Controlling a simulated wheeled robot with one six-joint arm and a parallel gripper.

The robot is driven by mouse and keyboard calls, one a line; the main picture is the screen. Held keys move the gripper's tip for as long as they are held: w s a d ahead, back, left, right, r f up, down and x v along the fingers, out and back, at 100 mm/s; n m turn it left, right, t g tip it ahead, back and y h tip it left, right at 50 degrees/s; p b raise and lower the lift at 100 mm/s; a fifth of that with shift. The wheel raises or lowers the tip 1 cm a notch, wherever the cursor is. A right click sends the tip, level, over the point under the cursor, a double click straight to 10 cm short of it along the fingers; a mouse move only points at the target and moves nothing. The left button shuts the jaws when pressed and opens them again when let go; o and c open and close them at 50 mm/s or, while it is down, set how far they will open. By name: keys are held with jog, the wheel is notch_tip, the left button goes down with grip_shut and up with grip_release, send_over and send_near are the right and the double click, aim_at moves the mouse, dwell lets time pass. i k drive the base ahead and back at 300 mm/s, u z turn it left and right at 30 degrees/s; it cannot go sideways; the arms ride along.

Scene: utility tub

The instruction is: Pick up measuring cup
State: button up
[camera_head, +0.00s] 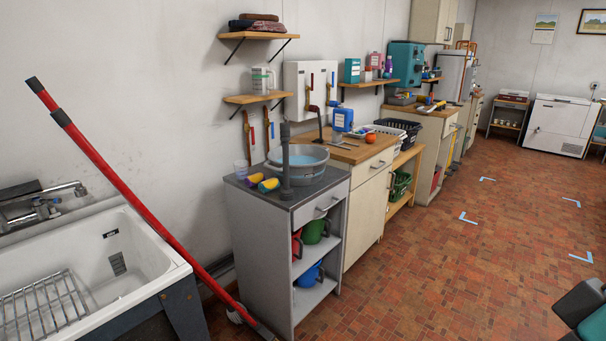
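A clear jug-like cup with a handle and pale markings (262,78) stands upright on the lower wall shelf, left of the white wall box. It looks like a measuring cup. A smaller clear cup (241,170) stands on the grey cabinet's top, left of the metal tub; I cannot tell if it bears markings. Red, green and blue handled vessels sit on the cabinet's open shelves: the green one (314,230), the blue one (309,275) and the red one, partly hidden (296,244).
A round metal tub of water (298,160) and yellow-purple sponges (269,185) share the cabinet top (318,190) with a dark upright post (285,155). A red pole (125,185) leans across the sink (110,250).

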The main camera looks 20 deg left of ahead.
aim_at(241, 167)
jog(key=z, duration=0.1)
jog(key=i, duration=0.95)
jog(key=u, duration=0.3)
jog(key=i, duration=0.95)
jog(key=u, duration=1.5)
jog(key=i, duration=0.9)
jog(key=u, duration=0.9)
